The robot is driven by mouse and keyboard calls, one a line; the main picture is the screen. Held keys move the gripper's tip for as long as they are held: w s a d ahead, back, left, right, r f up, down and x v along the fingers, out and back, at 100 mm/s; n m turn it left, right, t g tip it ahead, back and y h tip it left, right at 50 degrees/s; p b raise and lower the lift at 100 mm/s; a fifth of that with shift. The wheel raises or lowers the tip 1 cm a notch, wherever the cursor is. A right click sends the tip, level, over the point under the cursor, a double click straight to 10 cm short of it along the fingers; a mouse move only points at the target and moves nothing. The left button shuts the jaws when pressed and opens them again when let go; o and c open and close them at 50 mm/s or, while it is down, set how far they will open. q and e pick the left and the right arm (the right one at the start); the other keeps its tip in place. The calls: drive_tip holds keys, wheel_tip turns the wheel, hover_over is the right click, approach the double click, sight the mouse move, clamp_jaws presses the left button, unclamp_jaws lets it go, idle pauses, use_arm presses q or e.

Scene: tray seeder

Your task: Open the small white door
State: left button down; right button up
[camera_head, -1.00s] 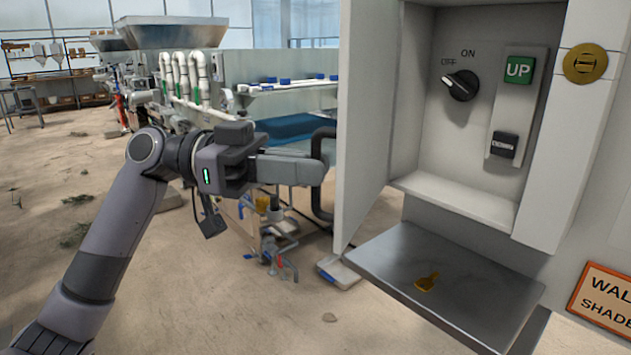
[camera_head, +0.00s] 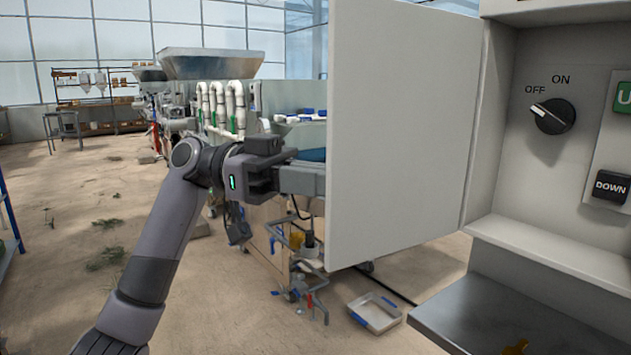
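The small white door (camera_head: 400,130) stands swung open on the left side of the white control box. Inside the box are a black rotary switch (camera_head: 553,116) with OFF and ON marks, part of a green button (camera_head: 624,97) and a black DOWN button (camera_head: 611,188). My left gripper (camera_head: 318,180) is at the door's left, free edge. Its fingertips are hidden behind the door, so I cannot tell whether they touch it or how far apart they are. My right gripper is not in view.
A shallow white tray (camera_head: 375,313) lies on the floor below the door. The seeder machine with its hopper (camera_head: 210,63) stands behind my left arm. Open floor lies at left.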

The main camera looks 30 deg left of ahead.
use_arm(q)
drive_tip(key=shift+w+d+f, duration=0.15)
drive_tip(key=shift+w, duration=0.15)
drive_tip(key=c, duration=1.5)
unclamp_jaws()
drive_tip(key=o, duration=0.3)
drive_tip(key=shift+w+d, duration=0.25)
drive_tip(key=shift+d, duration=0.05)
drive_tip(key=shift+o, duration=0.2)
drive_tip(key=shift+f, duration=0.1)
drive_tip(key=shift+s, duration=0.1)
drive_tip(key=a, duration=0.7)
drive_tip(key=shift+s, duration=0.25)
drive_tip(key=shift+a, duration=0.1)
